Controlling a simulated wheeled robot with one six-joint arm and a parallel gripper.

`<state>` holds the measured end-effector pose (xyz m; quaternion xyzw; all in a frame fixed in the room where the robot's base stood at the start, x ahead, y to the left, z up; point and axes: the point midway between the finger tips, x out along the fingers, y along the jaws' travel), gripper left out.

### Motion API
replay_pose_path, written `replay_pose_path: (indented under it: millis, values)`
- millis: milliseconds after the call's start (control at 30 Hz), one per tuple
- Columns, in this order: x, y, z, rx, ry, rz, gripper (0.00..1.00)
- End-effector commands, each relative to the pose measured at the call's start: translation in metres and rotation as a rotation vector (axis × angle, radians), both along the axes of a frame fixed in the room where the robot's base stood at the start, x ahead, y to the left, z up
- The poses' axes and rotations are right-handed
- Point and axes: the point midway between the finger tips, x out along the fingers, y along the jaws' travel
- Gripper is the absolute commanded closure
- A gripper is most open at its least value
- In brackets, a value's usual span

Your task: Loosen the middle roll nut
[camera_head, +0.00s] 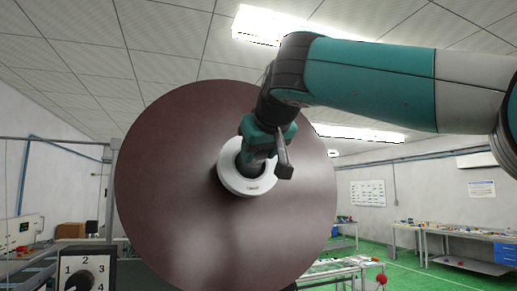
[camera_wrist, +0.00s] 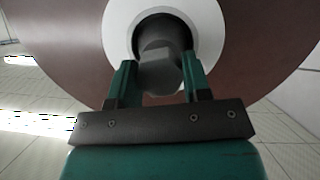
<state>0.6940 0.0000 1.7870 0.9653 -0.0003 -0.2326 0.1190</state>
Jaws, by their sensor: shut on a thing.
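A large dark brown roll (camera_head: 170,180) fills the middle of the head view. A white ring-shaped hub (camera_head: 236,180) sits at its centre and also shows in the wrist view (camera_wrist: 212,22). The dark grey nut (camera_wrist: 158,65) sticks out from the hub towards my gripper. My gripper (camera_wrist: 158,82) has its two green fingers on either side of the nut, shut on it. In the head view my gripper (camera_head: 258,150) is at the hub and hides most of the nut.
A selector box (camera_head: 84,268) with a numbered dial stands at the lower left. Workbenches (camera_head: 455,232) with small items stand along the right wall. A red knob (camera_head: 381,279) is at the lower right of the roll. The green floor at right is partly open.

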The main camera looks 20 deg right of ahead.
Motion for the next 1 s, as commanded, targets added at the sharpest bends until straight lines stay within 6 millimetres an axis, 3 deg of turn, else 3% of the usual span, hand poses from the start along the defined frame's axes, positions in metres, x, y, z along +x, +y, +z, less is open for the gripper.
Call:
replay_pose_path:
  millis: [400, 1000]
  values:
    - [0.0003, 0.0007, -0.0019, -0.206, 0.004, 0.049, 0.8]
    - [0.0003, 0.0008, -0.0018, -0.243, 0.004, 0.059, 0.8]
